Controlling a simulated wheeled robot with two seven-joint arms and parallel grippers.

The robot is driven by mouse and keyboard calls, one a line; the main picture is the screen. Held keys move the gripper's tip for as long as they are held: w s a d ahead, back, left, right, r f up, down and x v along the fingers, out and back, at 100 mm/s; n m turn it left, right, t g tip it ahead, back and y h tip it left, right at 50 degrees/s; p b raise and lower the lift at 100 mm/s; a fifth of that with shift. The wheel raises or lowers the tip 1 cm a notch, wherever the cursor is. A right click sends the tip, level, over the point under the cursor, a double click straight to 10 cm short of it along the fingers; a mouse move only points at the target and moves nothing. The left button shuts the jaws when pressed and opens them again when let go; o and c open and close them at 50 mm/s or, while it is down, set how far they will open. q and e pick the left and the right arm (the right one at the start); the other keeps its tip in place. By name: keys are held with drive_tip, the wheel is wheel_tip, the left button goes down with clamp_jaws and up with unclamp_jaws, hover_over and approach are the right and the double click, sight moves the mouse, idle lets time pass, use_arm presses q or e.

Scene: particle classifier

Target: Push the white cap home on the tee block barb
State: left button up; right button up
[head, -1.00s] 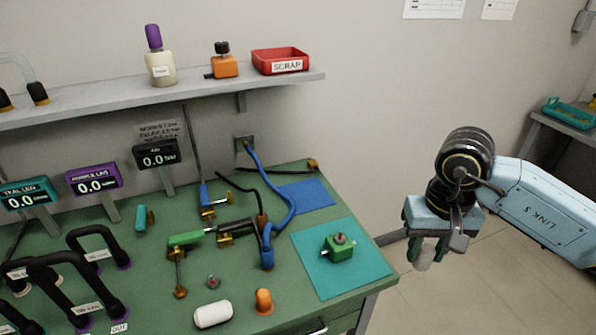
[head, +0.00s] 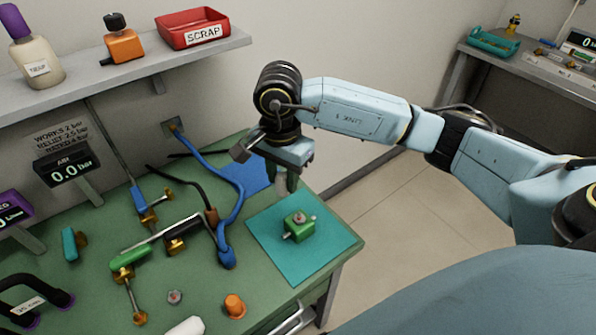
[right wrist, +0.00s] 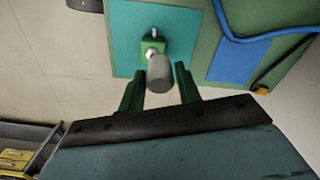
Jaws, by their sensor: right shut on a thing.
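The green tee block (head: 298,226) sits on the teal mat (head: 262,240) at the table's right corner, with pale metal barbs on it. It also shows in the right wrist view (right wrist: 147,47), at the top middle. My right gripper (head: 287,182) is above the mat's far edge, behind the block in the head view. In the right wrist view its green fingers are shut on the pale greyish-white cap (right wrist: 160,73). The cap overlaps the block's near side there; I cannot tell whether it touches a barb. The cap is not clear in the head view. My left gripper is out of view.
A blue mat (head: 243,177) and blue hose (head: 236,195) lie left of the gripper. An orange cap (head: 234,305) stands near the front edge. The shelf with the red scrap tray (head: 205,37) is at upper left. Open floor lies right of the table.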

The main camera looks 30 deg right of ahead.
drive_tip(key=m, duration=0.2)
drive_tip(key=m+p, duration=0.1)
drive_tip(key=m, duration=0.2)
drive_tip(key=shift+s+d+f, duration=0.1)
drive_tip(key=shift+s+d, duration=0.05)
drive_tip(key=shift+d, duration=0.25)
drive_tip(key=d+m+p, duration=0.1)
drive_tip(key=m, duration=0.4)
drive_tip(key=f+m+p, duration=0.1)
drive_tip(key=m, duration=0.5)
drive_tip(key=s+d+m+p, duration=0.1)
drive_tip(key=m, duration=0.5)
drive_tip(key=shift+d+f, duration=0.2)
drive_tip(key=shift+d, duration=0.1)
drive_tip(key=shift+w, duration=0.1)
drive_tip(key=b, duration=0.5)
hover_over(299, 213)
drive_tip(key=shift+w+d+f, duration=0.1)
drive_tip(key=shift+f, duration=2.85)
drive_tip(key=shift+f+b, duration=1.55)
drive_tip(key=shift+f, duration=0.2)
drive_tip(key=o, duration=1.1)
drive_tip(key=shift+c, duration=0.2)
